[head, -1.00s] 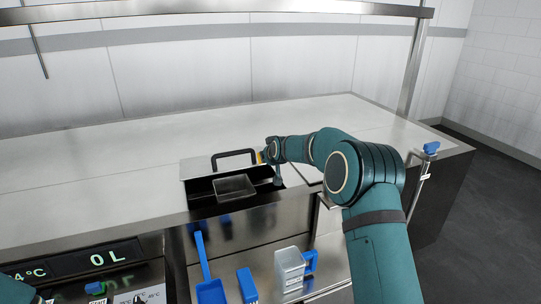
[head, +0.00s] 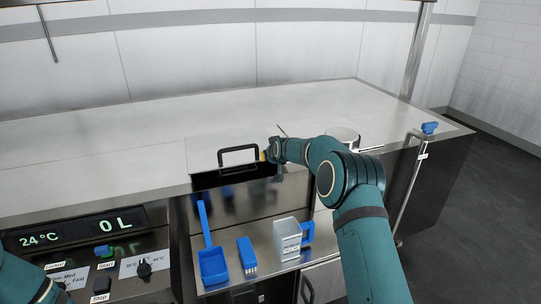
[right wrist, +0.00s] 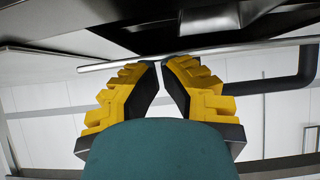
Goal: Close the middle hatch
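The middle hatch is a flat metal lid (head: 205,157) with a black handle (head: 238,155) in the counter top. A dark gap (head: 228,180) shows along its front edge, so it stands partly open. My right gripper (head: 267,154) is at the lid's right side, just right of the handle. In the right wrist view its yellow-and-black fingers (right wrist: 162,63) have their tips almost together with nothing between them. The lid's metal edge (right wrist: 215,52) crosses just beyond the tips, and the handle (right wrist: 306,65) is to the right; contact is unclear. My left gripper is out of view.
A shelf below the counter holds a blue scoop (head: 213,265), a blue brush (head: 247,255) and a clear jug (head: 287,240). A control panel (head: 75,240) is at lower left. The counter's left is clear.

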